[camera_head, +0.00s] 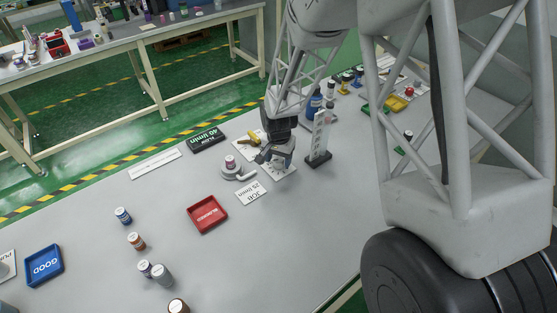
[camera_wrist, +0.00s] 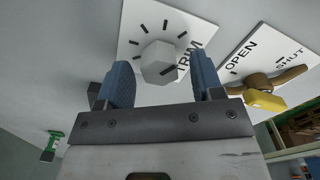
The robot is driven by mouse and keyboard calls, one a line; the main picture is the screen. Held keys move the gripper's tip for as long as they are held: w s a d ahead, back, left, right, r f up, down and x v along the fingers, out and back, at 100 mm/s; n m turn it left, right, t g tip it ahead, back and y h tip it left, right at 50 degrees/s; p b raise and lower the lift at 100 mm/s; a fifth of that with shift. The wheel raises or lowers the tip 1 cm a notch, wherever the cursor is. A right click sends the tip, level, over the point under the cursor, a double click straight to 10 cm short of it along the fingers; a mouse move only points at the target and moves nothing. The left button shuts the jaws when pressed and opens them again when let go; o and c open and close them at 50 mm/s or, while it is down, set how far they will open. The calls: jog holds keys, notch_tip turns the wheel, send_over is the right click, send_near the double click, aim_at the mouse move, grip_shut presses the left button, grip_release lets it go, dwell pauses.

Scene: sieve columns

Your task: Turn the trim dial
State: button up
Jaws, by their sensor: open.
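The trim dial (camera_wrist: 158,62) is a pale, faceted knob on a white plate (camera_wrist: 190,22) with black tick marks and partly covered lettering that looks like TRIM. A dark line on the knob points toward the lower right in the wrist view. In the head view only part of the dial's plate (camera_head: 284,171) shows; the knob is hidden behind my gripper. My gripper (camera_wrist: 162,74) is open, with one blue finger on each side of the knob and visible gaps between. It also shows in the head view (camera_head: 274,157), low over the plate.
A yellow-and-brown valve handle (camera_wrist: 265,96) sits by an OPEN/SHUT plate (camera_wrist: 264,48), close to the right finger. In the head view, an upright white gauge (camera_head: 321,133) stands right of my gripper.

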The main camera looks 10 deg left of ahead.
jog(key=shift+f, duration=0.4)
jog(key=shift+c, duration=0.4)
jog(key=c, duration=0.9)
jog(key=shift+o, duration=0.2)
